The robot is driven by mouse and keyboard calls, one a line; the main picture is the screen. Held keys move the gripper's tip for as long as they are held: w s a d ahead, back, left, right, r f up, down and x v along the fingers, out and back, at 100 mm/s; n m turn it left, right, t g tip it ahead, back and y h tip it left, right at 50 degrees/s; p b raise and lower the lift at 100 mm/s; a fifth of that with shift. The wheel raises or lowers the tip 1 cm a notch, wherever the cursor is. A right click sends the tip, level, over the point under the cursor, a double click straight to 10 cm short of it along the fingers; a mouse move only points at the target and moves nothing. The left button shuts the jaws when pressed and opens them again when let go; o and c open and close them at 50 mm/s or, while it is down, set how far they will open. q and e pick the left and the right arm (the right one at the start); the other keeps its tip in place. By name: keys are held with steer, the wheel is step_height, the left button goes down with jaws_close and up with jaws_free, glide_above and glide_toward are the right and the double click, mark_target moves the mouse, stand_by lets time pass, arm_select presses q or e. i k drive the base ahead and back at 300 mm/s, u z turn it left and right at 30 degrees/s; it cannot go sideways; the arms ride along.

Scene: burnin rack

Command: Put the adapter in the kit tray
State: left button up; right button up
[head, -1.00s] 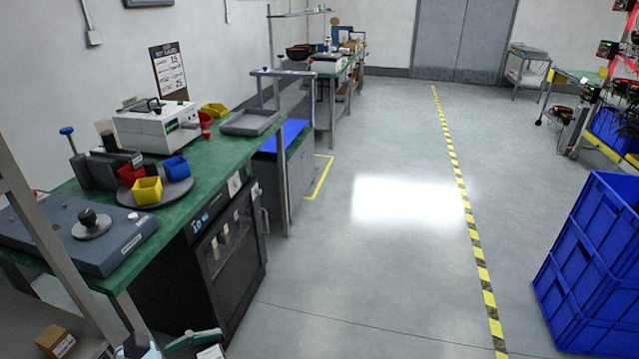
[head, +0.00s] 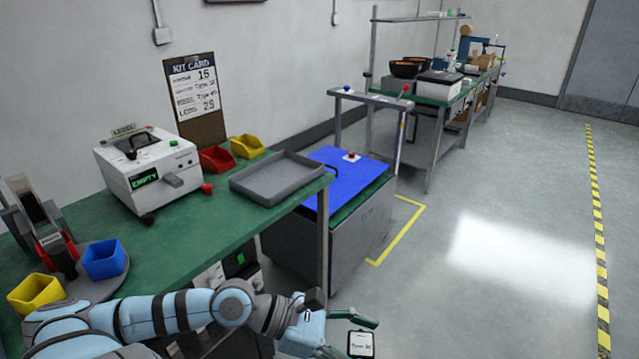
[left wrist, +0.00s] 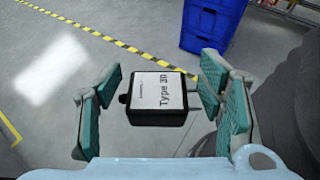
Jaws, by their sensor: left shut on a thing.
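The adapter (head: 361,344) is a small black box with a white label; the label starts with "Type". It also shows in the left wrist view (left wrist: 158,97), between the teal finger pads. My left gripper (head: 350,337) is shut on it and holds it in the air over the floor, in front of the bench and lower than the bench top. The kit tray (head: 275,176) is a shallow grey tray, empty, at the right end of the green bench. It lies above and left of my left gripper in the head view. My right gripper is out of view.
The green bench (head: 180,245) carries a white tester (head: 150,168), red (head: 216,159) and yellow (head: 247,146) bins behind the tray, and a turntable with bins at left. A blue-topped cabinet (head: 345,175) stands beyond. Open floor lies at right.

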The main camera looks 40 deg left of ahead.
mark_target(272, 189)
steer(key=u, duration=0.75)
steer(key=i, duration=1.9)
steer(key=u, duration=1.05)
steer(key=i, duration=0.25)
steer(key=u, duration=0.25)
